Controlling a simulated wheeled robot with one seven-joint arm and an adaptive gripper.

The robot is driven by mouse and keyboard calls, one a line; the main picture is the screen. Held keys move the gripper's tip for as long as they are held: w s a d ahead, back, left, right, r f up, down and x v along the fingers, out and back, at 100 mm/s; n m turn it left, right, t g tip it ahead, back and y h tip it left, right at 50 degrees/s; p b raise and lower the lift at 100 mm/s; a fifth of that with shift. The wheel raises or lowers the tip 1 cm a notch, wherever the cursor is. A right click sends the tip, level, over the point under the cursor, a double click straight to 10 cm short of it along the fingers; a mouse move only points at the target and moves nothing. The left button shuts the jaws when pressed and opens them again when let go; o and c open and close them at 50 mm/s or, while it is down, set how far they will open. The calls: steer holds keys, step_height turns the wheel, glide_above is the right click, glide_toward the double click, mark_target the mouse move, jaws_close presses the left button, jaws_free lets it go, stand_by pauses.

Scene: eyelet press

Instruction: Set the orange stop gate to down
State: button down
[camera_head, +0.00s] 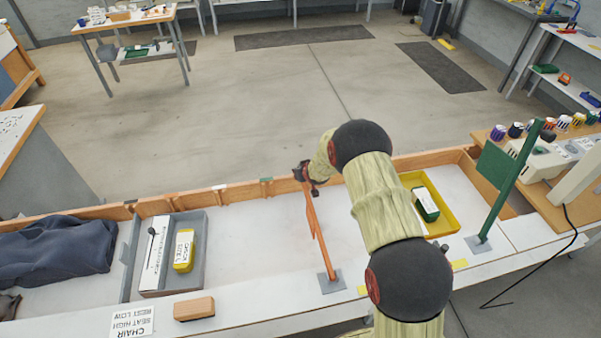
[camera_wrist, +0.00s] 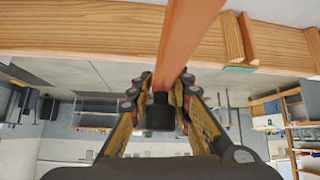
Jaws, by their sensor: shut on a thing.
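The orange stop gate (camera_head: 316,232) is a long bar on a grey base plate (camera_head: 332,281) near the front edge of the white bench. It rises at a tilt from the base toward the wooden rail at the back. My gripper (camera_head: 308,180) is at the bar's upper end, near the back rail. In the wrist view the gate (camera_wrist: 186,40) runs down between the fingers of my gripper (camera_wrist: 162,95), which are shut on it. My arm covers part of the bench to the right of the gate.
A green gate (camera_head: 507,182) stands raised at the right on its own plate. A yellow tray (camera_head: 447,208) holds a green box. At the left are a grey tray (camera_head: 196,262), a dark cloth (camera_head: 55,250) and a wooden block (camera_head: 194,309).

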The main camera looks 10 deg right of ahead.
steer(key=shift+s+a+f, duration=0.25)
steer(key=shift+s+f, duration=0.45)
steer(key=shift+f, duration=0.3)
steer(key=c, duration=2)
jaws_free()
steer(key=shift+c, duration=0.2)
steer(key=shift+o, duration=0.6)
steer(key=shift+w+a, duration=0.15)
steer(key=shift+w, duration=0.05)
steer(key=o, duration=0.3)
steer(key=shift+w+r, duration=0.25)
steer(key=shift+r, duration=0.15)
steer(key=shift+o, duration=0.2)
steer(key=shift+d+r, duration=0.25)
steer(key=v, duration=1.1)
steer(key=shift+s+a+r, duration=0.1)
steer(key=shift+s+r, duration=0.1)
steer(key=shift+s, duration=0.1)
